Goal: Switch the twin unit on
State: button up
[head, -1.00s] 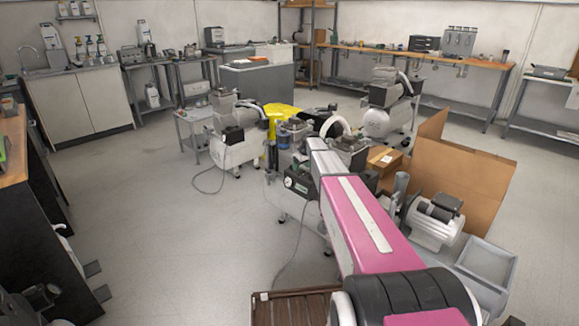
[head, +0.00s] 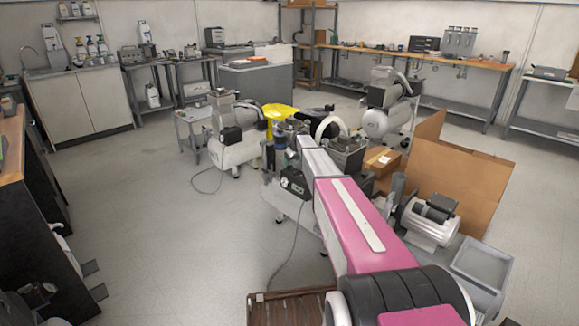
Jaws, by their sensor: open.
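The twin unit seems to be the compressor (head: 286,205) in the middle, with a white tank and two pump heads on top. One dark pump head (head: 347,157) shows right of my arm, and another (head: 284,132) shows to its left. A dark control box (head: 295,183) with a small round dial faces the front left side. My pink and grey arm reaches over the unit from the lower right and hides much of it. I cannot make out my gripper; it is hidden beyond the arm's far end. The switch position is too small to read.
Another white compressor (head: 233,149) stands to the left, and one (head: 386,118) behind right. Open cardboard (head: 455,185), a motor unit (head: 430,220) and a grey bin (head: 480,265) crowd the right. A cable lies on the floor.

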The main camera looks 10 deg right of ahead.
aim_at(290, 165)
jog(key=shift+x, duration=2)
jog(key=c, duration=0.9)
